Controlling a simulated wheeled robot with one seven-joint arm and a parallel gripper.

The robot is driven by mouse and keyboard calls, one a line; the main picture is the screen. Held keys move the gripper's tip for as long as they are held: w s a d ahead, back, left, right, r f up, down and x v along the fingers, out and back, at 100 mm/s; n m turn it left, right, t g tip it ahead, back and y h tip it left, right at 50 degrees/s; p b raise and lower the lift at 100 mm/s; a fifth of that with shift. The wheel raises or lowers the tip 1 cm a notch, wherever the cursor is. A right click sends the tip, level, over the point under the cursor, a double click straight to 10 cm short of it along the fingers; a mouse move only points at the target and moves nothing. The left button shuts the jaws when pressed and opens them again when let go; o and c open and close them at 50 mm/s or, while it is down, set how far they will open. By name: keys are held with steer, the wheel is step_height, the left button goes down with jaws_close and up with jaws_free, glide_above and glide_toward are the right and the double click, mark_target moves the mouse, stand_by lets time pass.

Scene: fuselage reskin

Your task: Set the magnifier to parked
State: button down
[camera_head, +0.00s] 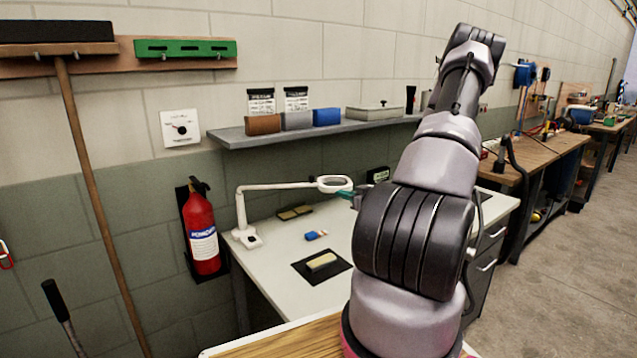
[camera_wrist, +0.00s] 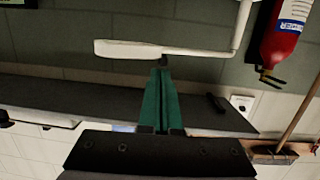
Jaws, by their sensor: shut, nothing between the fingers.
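The magnifier (camera_head: 285,186) is a white lamp-like arm with a ring head (camera_head: 335,184), standing on a small base at the left of the white bench. Its arm rises from the base and stretches right, with the head at the right end. In the wrist view, which looks upside down, the white magnifier head (camera_wrist: 130,49) lies edge-on across the fingertips. My gripper (camera_wrist: 161,65) has green fingers, shut together and empty. Their tips are at the head's edge; I cannot tell whether they touch. In the head view the green fingertips (camera_head: 346,194) show just right of and below the head.
A grey shelf (camera_head: 300,134) with boxes and jars hangs above the bench. A red fire extinguisher (camera_head: 201,232) hangs left of the magnifier.

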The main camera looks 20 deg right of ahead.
steer(key=shift+t, duration=0.7)
steer(key=w+a, duration=0.1)
steer(key=w, duration=0.3)
steer(key=w+a, duration=0.1)
steer(key=w, duration=0.7)
steer(key=shift+w+a+r, duration=0.3)
steer(key=shift+a, duration=0.1)
steer(key=w+d+n+g+y, duration=0.1)
steer(key=w+y, duration=0.3)
steer(key=w, duration=0.7)
steer(key=shift+w+d+r+n, duration=0.15)
steer(key=shift+w+d+n, duration=0.2)
steer(key=shift+d+n, duration=0.45)
